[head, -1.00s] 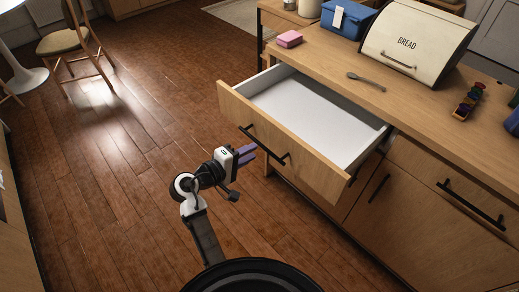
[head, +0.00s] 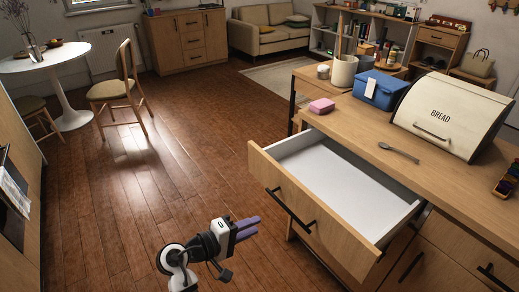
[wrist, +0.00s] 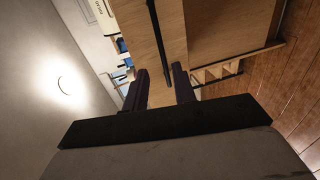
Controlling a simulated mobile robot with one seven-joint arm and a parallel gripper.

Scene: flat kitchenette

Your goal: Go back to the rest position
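My gripper (head: 259,228) is in front of and to the left of the pulled-out wooden drawer (head: 305,207) in the head view. In the wrist view, its two dark purple fingers (wrist: 160,85) are spread, with nothing held between them. The drawer has a white interior that looks empty. Its black bar handle (head: 291,211) is to the right of my fingers, with a gap between them in the head view. In the wrist view a dark bar, apparently this handle, runs up the wooden front beyond the fingers.
A chair (head: 120,92) and a white round table (head: 62,64) stand at the far left. The wooden floor (head: 150,190) left of the drawer is clear.

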